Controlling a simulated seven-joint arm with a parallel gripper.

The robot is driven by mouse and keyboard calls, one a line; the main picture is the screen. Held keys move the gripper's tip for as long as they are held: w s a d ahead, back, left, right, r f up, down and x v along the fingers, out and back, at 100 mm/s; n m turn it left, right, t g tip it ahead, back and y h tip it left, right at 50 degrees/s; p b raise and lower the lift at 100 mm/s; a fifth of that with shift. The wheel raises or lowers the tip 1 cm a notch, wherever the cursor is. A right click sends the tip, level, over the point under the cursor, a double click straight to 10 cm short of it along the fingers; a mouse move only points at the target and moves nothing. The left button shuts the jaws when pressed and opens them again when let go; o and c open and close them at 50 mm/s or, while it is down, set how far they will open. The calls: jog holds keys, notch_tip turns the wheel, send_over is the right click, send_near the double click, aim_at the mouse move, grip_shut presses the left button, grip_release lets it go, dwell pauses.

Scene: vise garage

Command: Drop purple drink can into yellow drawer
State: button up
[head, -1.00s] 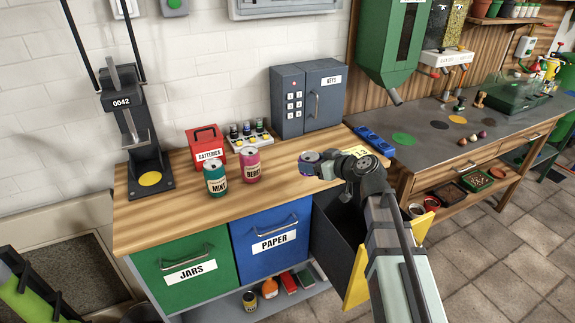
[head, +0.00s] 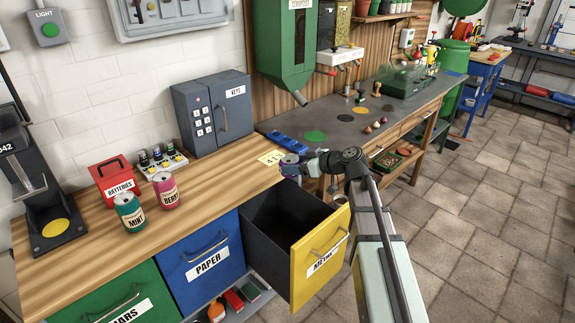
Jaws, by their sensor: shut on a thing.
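The yellow drawer (head: 306,272) stands pulled open below the right end of the wooden counter, with a partly hidden label on its front. Its dark inside shows no contents that I can make out. My gripper (head: 295,163) is shut on a small purple can (head: 288,170) and holds it near the counter's right edge, above the back part of the open drawer as seen in the head view. The gripper's fingers largely cover the can. I cannot tell the exact height between them.
A green MINT can (head: 129,213) and a pink BERRY can (head: 166,191) stand on the counter, near a red batteries box (head: 117,181). The blue PAPER drawer (head: 203,262) and green jars drawer (head: 120,297) are shut. A yellow note (head: 271,157) lies at the counter's edge.

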notch_tip(320, 180, down, 6)
jog(key=shift+r, duration=0.1)
dwell(0.5)
jog(key=o, duration=1.2)
jog(key=shift+c, duration=0.2)
jog(key=v, duration=1.3)
jog(key=shift+s+d+r, duration=0.15)
jog(key=shift+d+r, duration=0.1)
